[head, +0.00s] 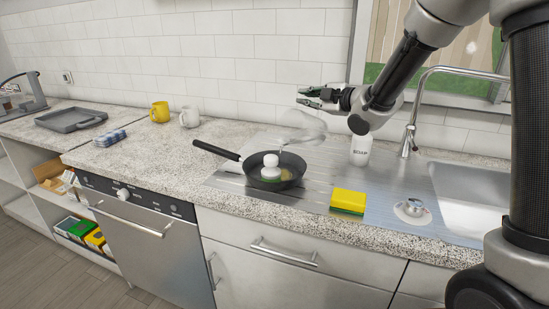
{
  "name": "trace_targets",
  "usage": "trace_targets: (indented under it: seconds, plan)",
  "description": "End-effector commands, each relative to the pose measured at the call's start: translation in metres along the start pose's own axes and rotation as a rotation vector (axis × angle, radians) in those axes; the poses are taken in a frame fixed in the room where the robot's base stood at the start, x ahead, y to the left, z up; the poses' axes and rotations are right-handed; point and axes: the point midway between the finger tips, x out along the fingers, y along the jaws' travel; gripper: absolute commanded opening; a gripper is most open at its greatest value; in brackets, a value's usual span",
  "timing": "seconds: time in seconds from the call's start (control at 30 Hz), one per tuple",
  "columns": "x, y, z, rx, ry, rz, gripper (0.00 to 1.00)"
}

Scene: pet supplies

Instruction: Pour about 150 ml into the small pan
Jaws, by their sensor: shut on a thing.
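The small pan (297,181) is black and sits on the metal drainboard, its handle pointing left and back. White rounded things (270,161) and a yellow-green patch show inside it; I cannot tell what they are. My gripper (304,97) is above and slightly right of the pan, at the end of my arm. It is shut on a clear vessel (304,126), which hangs below the fingers and looks tilted toward the pan. The vessel is see-through and faint, so its rim and how much liquid it holds cannot be made out.
A white soap bottle (360,151) stands behind and right of the pan. A yellow-green sponge (348,201) lies in front right, near a sink strainer (413,211). The faucet (411,130) and sink (475,195) are at right.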

Motion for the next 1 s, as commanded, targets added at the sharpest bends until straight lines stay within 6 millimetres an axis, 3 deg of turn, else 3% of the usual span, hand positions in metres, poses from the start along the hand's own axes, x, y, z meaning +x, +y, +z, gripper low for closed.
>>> trace_targets:
  seconds: [0.8,0.87,0.97,1.0]
  plan:
    - [0.000,0.002,-0.007,-0.040,-0.007,0.003,0.00]
    - [0.000,0.000,0.004,0.003,-0.004,0.000,0.00]
    - [0.001,-0.010,0.040,0.197,0.028,-0.003,0.00]
    - [0.000,-0.004,0.040,0.244,0.045,0.002,0.00]
